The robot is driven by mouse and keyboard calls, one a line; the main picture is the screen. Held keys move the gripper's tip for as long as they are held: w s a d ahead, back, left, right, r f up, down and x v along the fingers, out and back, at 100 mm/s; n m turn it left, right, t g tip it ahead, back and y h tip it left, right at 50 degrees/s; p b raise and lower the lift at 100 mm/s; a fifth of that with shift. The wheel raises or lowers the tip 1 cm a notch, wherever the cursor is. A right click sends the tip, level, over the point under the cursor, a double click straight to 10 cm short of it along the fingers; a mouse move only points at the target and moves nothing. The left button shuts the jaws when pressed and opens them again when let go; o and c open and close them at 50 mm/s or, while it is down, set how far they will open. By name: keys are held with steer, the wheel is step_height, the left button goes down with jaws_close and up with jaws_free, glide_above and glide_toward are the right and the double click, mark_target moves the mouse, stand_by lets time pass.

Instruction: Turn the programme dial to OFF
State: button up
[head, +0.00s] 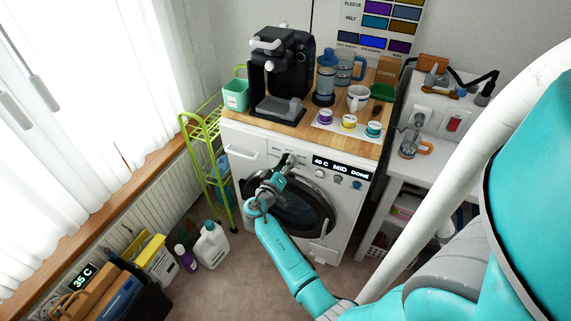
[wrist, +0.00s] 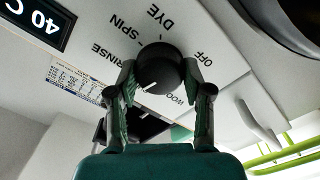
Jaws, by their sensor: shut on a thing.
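The programme dial (wrist: 161,66) is a round black knob on the white washing machine panel, seen upside down in the wrist view. Its white pointer mark faces lower left in that view, away from the OFF label (wrist: 191,55), which is at the dial's right. RINSE, SPIN and DYE run along its left and top; a label below is partly hidden. My gripper (wrist: 160,76) is shut on the dial, one finger on each side. In the head view my gripper (head: 286,164) reaches the washing machine (head: 232,137) front at the upper panel and hides the dial.
A display (head: 341,168) reads 40 C MID DONE, right of my gripper. The round door (head: 312,225) is below. A coffee machine (head: 281,75) and mugs stand on the wooden top. A green rack (head: 203,126) is at the left, and bottles (head: 211,245) stand on the floor.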

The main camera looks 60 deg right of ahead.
steer(key=n, duration=0.4)
steer(key=shift+n, duration=0.3)
steer(key=n, duration=0.3)
steer(key=shift+f+n, duration=0.1)
steer(key=shift+n, duration=0.3)
steer(key=n, duration=1)
steer(key=shift+n, duration=0.4)
steer(key=shift+f+n, duration=0.1)
steer(key=shift+n, duration=5.5)
